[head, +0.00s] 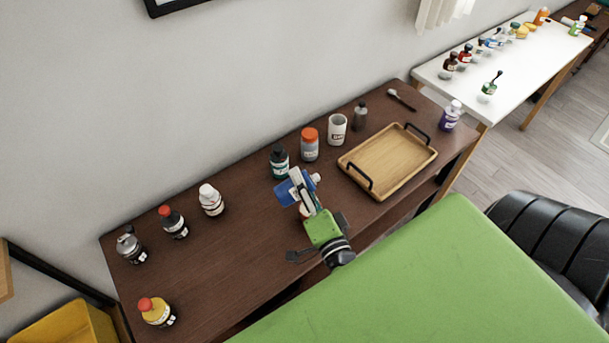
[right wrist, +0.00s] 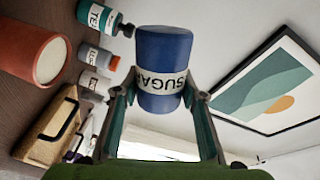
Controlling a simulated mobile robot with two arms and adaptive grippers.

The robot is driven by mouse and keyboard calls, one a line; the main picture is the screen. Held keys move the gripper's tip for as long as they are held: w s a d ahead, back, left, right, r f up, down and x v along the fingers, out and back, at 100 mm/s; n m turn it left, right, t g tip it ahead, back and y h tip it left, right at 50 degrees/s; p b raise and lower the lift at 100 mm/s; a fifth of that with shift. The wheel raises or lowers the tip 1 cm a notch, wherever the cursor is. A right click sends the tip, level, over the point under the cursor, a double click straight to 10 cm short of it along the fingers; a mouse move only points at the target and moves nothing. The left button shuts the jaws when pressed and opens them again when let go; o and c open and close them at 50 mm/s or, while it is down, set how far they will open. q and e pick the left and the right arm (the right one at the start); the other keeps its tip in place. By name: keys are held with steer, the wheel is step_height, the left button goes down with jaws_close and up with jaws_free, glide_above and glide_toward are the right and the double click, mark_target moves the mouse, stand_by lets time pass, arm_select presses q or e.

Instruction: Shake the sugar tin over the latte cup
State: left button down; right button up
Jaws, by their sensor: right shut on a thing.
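The blue sugar tin (head: 287,192) with a white label is held tilted in my right gripper (head: 303,190), above the dark wooden table. In the right wrist view the SUGAR label on the tin (right wrist: 160,58) shows between the two fingers of the gripper (right wrist: 160,94). In the head view the cup seems mostly hidden behind the tin and gripper. My left gripper is out of view.
A dark green bottle (head: 279,161), an orange-lidded jar (head: 309,147) and a white container (head: 337,130) stand behind the tin. A wooden tray (head: 390,160) lies to the right. Several bottles stand to the left, including a yellow one (head: 156,312). The table between is clear.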

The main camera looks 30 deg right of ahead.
step_height(320, 180, down, 4)
steer(key=m+b, duration=0.3)
steer(key=m, duration=0.1)
steer(key=shift+r+m+b, duration=0.15)
steer(key=shift+m+b, duration=0.15)
steer(key=shift+b, duration=0.05)
steer(key=m+b, duration=0.1)
steer(key=m, duration=0.3)
step_height(320, 180, up, 4)
steer(key=n+p, duration=0.7)
steer(key=p, duration=0.1)
steer(key=shift+n, duration=0.6)
